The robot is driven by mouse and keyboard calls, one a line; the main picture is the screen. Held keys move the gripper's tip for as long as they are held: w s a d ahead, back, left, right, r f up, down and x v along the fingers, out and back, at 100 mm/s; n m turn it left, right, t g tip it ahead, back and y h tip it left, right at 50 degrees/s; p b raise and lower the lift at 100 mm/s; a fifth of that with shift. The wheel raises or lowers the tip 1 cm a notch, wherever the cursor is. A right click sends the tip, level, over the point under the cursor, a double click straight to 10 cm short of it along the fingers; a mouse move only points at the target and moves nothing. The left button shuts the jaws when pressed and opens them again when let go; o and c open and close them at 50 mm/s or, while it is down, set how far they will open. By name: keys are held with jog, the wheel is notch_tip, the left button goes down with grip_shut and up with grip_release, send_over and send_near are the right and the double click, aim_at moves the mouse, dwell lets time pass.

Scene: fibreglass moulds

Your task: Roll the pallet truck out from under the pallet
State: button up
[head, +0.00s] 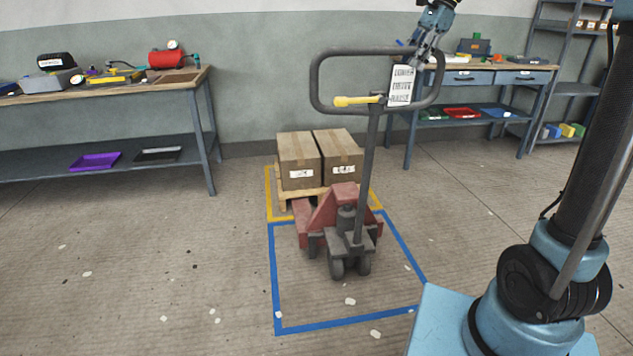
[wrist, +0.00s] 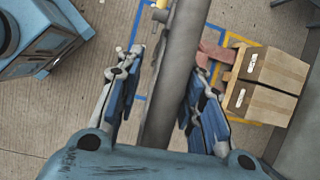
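The pallet truck (head: 343,205) stands upright with its red body at the near side of the wooden pallet (head: 283,198). Its forks are hidden at the pallet. Its wheels rest inside the blue floor outline (head: 277,285). Its grey loop handle (head: 314,85) has a yellow lever (head: 355,101) and a printed tag (head: 401,86). Two cardboard boxes (head: 318,158) sit on the pallet. My gripper (head: 416,60) is at the right part of the loop. In the wrist view, the grey handle tube (wrist: 175,85) runs between its spread fingers (wrist: 168,75), with a gap showing on the left.
A yellow outline (head: 268,195) surrounds the pallet. A workbench (head: 110,92) stands at the left and another bench (head: 500,76) behind at the right, beside a shelf rack (head: 540,60). The floor in front and to the left is open, with scattered pale chips.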

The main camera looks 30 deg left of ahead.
jog(key=shift+v, duration=1.85)
notch_tip(320, 180, up, 9)
jog(key=s+d, duration=0.2)
jog(key=shift+s, duration=0.2)
